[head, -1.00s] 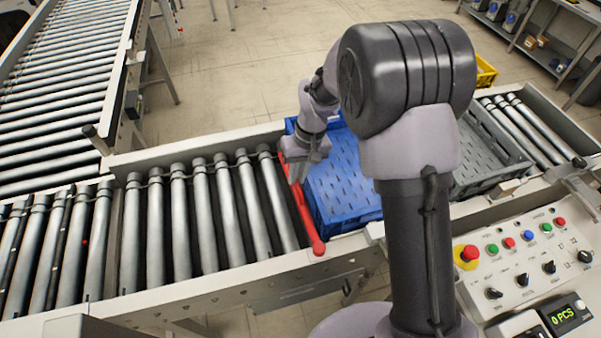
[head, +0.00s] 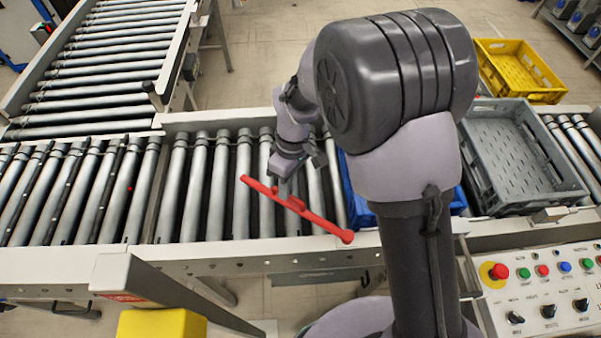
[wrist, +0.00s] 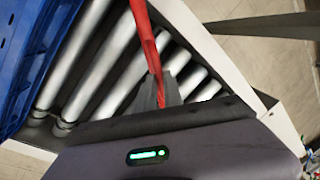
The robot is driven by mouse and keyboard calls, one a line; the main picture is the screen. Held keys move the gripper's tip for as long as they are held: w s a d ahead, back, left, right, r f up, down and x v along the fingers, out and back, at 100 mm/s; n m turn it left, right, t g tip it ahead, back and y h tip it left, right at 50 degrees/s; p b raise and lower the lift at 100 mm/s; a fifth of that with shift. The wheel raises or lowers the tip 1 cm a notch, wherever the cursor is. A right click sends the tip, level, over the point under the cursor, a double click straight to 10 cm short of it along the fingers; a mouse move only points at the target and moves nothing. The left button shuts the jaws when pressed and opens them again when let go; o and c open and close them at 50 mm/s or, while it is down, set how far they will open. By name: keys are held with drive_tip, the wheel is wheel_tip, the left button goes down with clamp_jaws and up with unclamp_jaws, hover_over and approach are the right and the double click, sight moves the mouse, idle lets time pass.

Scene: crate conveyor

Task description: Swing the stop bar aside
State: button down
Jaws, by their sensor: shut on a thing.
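The red stop bar (head: 297,208) lies slantwise over the rollers in the head view, its round-ended tip by the near rail and its other end reaching left over the rollers. My gripper (head: 284,188) is shut on the bar between its ends. In the wrist view the red bar (wrist: 148,42) runs down to my gripper (wrist: 162,92), between the grey fingers. The blue crate (head: 361,207) stands on the rollers right of the bar, partly hidden behind my arm. The crate also shows at the left of the wrist view (wrist: 32,55).
A grey crate (head: 478,165) stands on the conveyor at right, behind the blue one. A yellow crate (head: 557,95) is beyond the line. The rollers (head: 185,200) left of the bar are empty. A control panel (head: 540,290) is at the front right.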

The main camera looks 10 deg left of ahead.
drive_tip(key=s+n+h, duration=0.1)
drive_tip(key=s+n, duration=0.6)
drive_tip(key=s, duration=0.4)
drive_tip(key=shift+s+a, duration=0.15)
drive_tip(key=shift+a, duration=0.2)
drive_tip(key=shift+h, duration=0.3)
drive_tip(key=c, duration=1.5)
unclamp_jaws()
drive_tip(key=shift+s, duration=0.15)
drive_tip(key=w+r+p, duration=0.1)
drive_tip(key=r, duration=0.4)
drive_tip(key=w+r+p, duration=0.1)
drive_tip(key=r+p, duration=0.1)
drive_tip(key=r, duration=0.4)
drive_tip(key=w+a+r+p, duration=0.1)
drive_tip(key=r, duration=0.5)
drive_tip(key=shift+w+r+p, duration=0.1)
drive_tip(key=shift+w+p, duration=0.1)
drive_tip(key=shift+p, duration=0.15)
drive_tip(key=shift+d, duration=0.15)
